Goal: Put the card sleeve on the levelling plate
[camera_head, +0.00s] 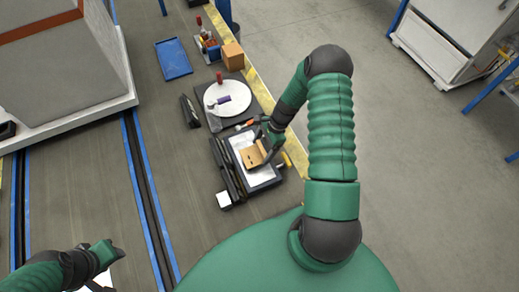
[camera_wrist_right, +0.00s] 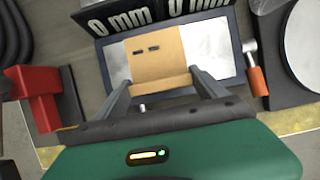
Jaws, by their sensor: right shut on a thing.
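The card sleeve (camera_head: 251,156), a tan piece of folded card with two dark slots, is between the fingers of my right gripper (camera_head: 266,146). In the right wrist view the fingers (camera_wrist_right: 160,80) sit at both sides of the sleeve (camera_wrist_right: 157,50). The levelling plate (camera_head: 240,138) is a silver surface in a dark frame, with "0 mm" displays along one side; the plate (camera_wrist_right: 213,60) lies beneath the sleeve. I cannot tell whether the sleeve touches it. My left gripper (camera_head: 112,252) is at the lower left, far from the plate; its jaws are unclear.
A white round disc (camera_head: 227,98) on a dark base stands beyond the plate. A blue tray (camera_head: 173,58), an orange-brown box (camera_head: 232,56) and a tool holder (camera_head: 209,44) are farther back. A red block (camera_wrist_right: 38,92) is left of the plate in the wrist view.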

